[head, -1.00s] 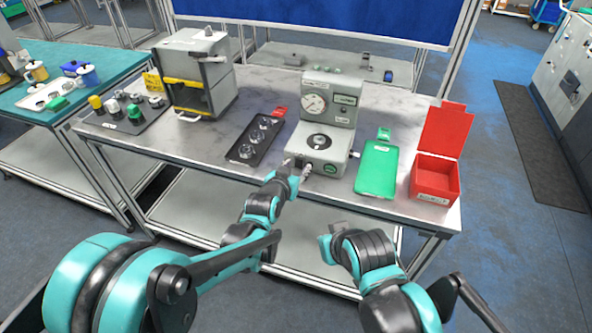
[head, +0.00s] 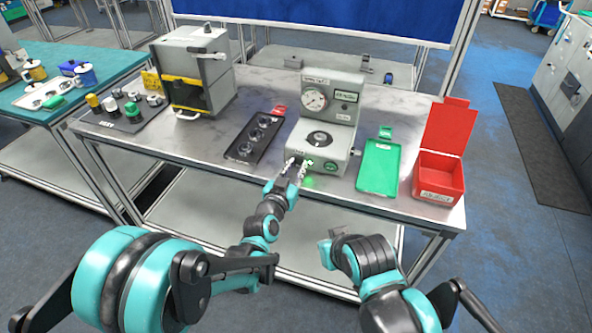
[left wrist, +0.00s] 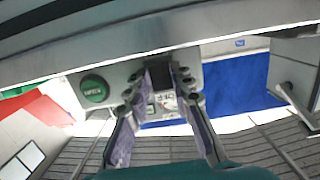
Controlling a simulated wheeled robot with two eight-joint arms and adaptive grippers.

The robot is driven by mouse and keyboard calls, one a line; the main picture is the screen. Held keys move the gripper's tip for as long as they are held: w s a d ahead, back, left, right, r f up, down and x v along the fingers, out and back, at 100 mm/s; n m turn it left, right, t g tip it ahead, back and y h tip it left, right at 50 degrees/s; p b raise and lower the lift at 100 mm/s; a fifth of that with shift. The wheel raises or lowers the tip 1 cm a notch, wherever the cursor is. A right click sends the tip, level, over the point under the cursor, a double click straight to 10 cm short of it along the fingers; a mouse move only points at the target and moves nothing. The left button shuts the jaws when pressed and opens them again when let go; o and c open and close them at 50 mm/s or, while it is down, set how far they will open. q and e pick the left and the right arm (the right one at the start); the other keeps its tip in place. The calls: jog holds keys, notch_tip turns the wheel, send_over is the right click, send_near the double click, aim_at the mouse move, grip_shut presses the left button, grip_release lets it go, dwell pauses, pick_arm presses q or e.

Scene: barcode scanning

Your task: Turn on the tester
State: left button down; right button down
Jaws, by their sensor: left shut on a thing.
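The tester (head: 340,117) is a grey machine with a round gauge (head: 314,100) and a round plate on its base. It stands at the front middle of the table. My left gripper (head: 297,164) is at the front left of its base, shut on a small dark front part (left wrist: 160,72), which shows between the fingertips (left wrist: 162,82) in the left wrist view. A green round badge (left wrist: 95,90) is beside it.
A black tray (head: 236,153) with round parts lies left of the tester. A green tray (head: 380,170) and an open red box (head: 437,180) are to its right. A grey cabinet (head: 210,85) and a dark mat (head: 125,122) with several parts are further left.

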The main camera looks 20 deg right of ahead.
dwell(0.3)
pick_arm(q)
jog(key=c, duration=1.3)
grip_release()
jog(key=v, duration=1.2)
jog(key=shift+f, duration=0.2)
